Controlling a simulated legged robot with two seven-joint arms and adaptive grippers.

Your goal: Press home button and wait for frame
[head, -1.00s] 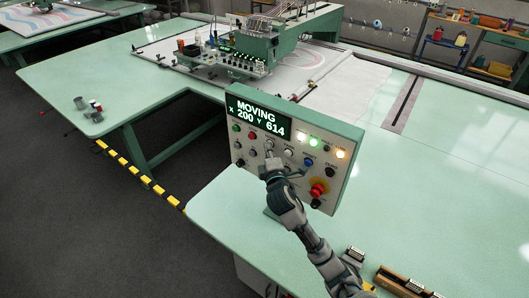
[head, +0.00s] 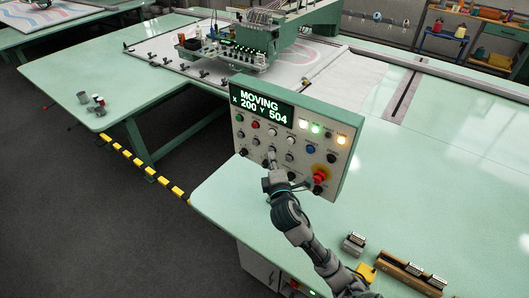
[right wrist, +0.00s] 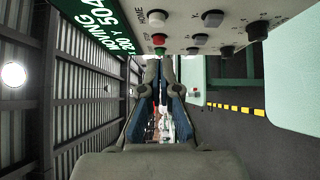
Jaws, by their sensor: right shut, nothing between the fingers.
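The control panel (head: 340,150) stands upright on the green table, its display (head: 262,104) reading MOVING, X 200, Y 504. The home button (right wrist: 157,17) is a pale button labelled HOME in the right wrist view, in line with a red and a green button. In the head view the home button (head: 272,131) is in the upper button row under the display. My right gripper (head: 271,155) is shut and empty, its fingertips just below that button in the picture. In the right wrist view the fingertips (right wrist: 166,62) are close to the panel face; contact cannot be told. My left gripper is not in view.
The tufting gantry (head: 250,40) stands over a white cloth frame behind the panel. A red emergency knob (head: 319,177) is at the panel's lower right. Small blocks and a brown box (head: 412,275) lie at the front right. The table right of the panel is clear.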

